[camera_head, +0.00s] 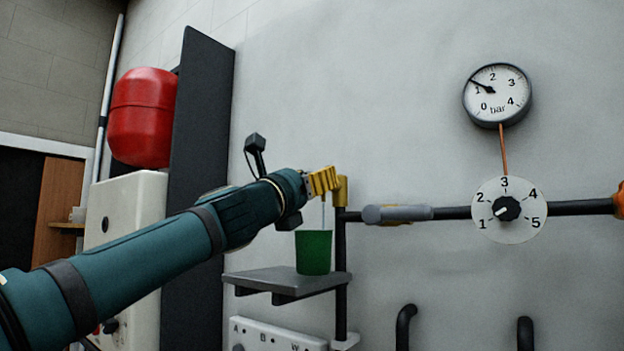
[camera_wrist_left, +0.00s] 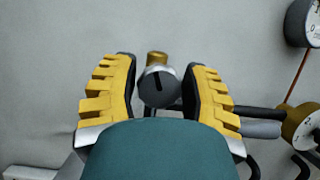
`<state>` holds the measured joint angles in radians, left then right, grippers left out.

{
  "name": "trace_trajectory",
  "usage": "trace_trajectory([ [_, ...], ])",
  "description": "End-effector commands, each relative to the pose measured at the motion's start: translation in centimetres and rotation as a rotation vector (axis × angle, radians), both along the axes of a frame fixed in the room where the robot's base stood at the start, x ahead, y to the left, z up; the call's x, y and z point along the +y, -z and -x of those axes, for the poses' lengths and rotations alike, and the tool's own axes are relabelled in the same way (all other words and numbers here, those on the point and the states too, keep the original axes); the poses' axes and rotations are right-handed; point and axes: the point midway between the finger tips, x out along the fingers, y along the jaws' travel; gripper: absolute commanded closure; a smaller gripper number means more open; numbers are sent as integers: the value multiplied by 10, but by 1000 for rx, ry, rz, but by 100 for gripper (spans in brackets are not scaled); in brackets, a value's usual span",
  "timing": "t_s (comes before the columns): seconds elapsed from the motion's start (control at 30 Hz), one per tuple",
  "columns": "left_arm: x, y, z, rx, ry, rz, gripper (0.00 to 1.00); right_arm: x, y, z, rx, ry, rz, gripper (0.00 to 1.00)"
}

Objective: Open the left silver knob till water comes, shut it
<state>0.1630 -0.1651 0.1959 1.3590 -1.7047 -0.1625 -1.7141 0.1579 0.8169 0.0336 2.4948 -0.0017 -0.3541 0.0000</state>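The silver knob (camera_wrist_left: 158,87), with a dark face and a black slot, shows in the left wrist view in front of a brass fitting (camera_wrist_left: 157,58). My left gripper (camera_wrist_left: 160,75) is open, its yellow fingers on either side of the knob with a visible gap to each. In the head view my left gripper (camera_head: 323,181) is at the brass elbow (camera_head: 341,191) and hides the knob. A thin pale stream (camera_head: 323,214), looking like water, runs down below the gripper to the green cup (camera_head: 313,255). The level inside the cup is hidden. My right gripper is out of view.
The cup stands on a small grey shelf (camera_head: 285,280). A dark pipe (camera_head: 455,213) with a grey lever (camera_head: 398,213) runs right to a numbered dial (camera_head: 508,209). A pressure gauge (camera_head: 497,95) hangs above. A tall dark panel (camera_head: 200,170) and a red tank (camera_head: 143,117) stand left.

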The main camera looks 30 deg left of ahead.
Motion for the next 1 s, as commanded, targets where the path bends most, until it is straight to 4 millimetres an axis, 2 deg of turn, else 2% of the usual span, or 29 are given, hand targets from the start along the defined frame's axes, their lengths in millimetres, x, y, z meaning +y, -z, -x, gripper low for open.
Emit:
trace_trajectory([
  [0.03, 0, 0, 0, 0, 0, 0, 77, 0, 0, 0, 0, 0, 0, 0],
  [0.1, 0, 0, 0, 0, 0, 0, 97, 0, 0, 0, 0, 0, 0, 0],
  [0.37, 0, 0, 0, 0, 0, 14, 97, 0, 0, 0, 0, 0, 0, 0],
  [0.57, 0, -1, 1, 6, 1, 89, 98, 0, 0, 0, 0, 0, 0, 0],
  [1.0, 1, -1, 1, 34, 2, 460, 98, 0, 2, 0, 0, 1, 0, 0],
])
